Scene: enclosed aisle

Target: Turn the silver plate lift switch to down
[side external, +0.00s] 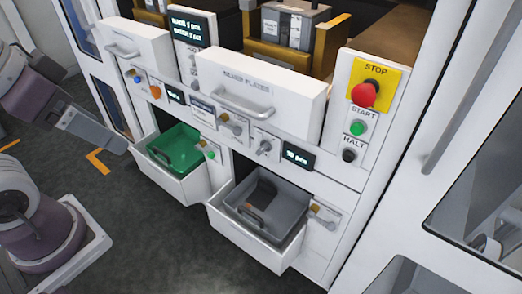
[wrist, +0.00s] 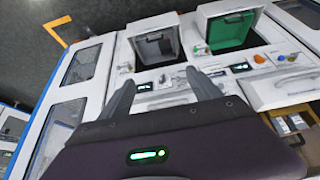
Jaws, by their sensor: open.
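A white drawer front marked silver plates (side external: 262,88) has a metal handle, in the right half of the side view. Below it on the white panel are a knob with a yellowish base (side external: 231,127) and a grey knob (side external: 265,147). Their small labels are not legible, so I cannot tell which is the lift switch. My gripper (side external: 122,147) is at the left of the side view, apart from the panel and well left of these knobs. In the wrist view my gripper (wrist: 158,82) has its two fingers spread, with nothing held between them.
A pulled-out bin with a green tray (side external: 187,143) and one with a grey tray (side external: 292,225) jut out below the panel. A red stop button (side external: 365,93), green start button (side external: 358,128) and black halt button (side external: 349,155) are at the right. Dark floor is open in front.

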